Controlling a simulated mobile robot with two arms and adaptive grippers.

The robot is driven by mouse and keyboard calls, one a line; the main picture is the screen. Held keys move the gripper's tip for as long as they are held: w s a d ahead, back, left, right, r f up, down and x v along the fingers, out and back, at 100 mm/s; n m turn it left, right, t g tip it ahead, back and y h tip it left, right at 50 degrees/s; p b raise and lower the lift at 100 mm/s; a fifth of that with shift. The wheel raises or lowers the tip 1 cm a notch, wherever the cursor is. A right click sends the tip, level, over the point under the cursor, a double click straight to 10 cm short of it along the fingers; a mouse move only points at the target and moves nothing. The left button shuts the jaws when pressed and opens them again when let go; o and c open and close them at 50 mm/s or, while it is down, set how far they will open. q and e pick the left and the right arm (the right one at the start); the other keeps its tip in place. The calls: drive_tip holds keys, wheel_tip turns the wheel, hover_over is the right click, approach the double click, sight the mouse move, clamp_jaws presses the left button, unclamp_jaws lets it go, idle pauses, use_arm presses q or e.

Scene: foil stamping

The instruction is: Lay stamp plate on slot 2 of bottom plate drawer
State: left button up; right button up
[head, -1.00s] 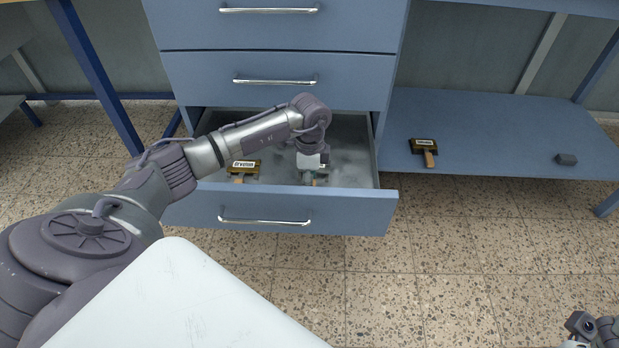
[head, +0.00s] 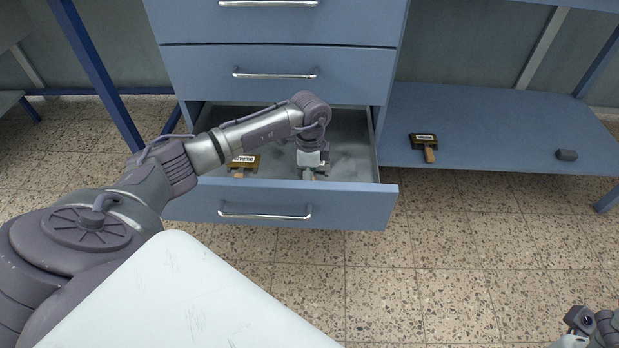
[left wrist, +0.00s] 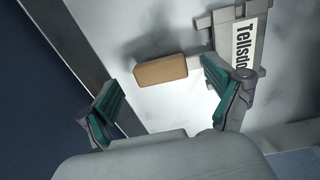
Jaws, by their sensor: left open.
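The bottom drawer (head: 345,205) is pulled open. My right gripper (head: 588,325) is at the lower right corner, partly cut off.
Closed drawers (head: 280,75) stand above the open one. The tiled floor in front is clear.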

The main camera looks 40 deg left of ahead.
use_arm(q)
wheel_tip(320, 180, up, 12)
drive_tip(key=shift+w+a, duration=0.2)
drive_tip(key=shift+w, duration=0.15)
idle(0.6)
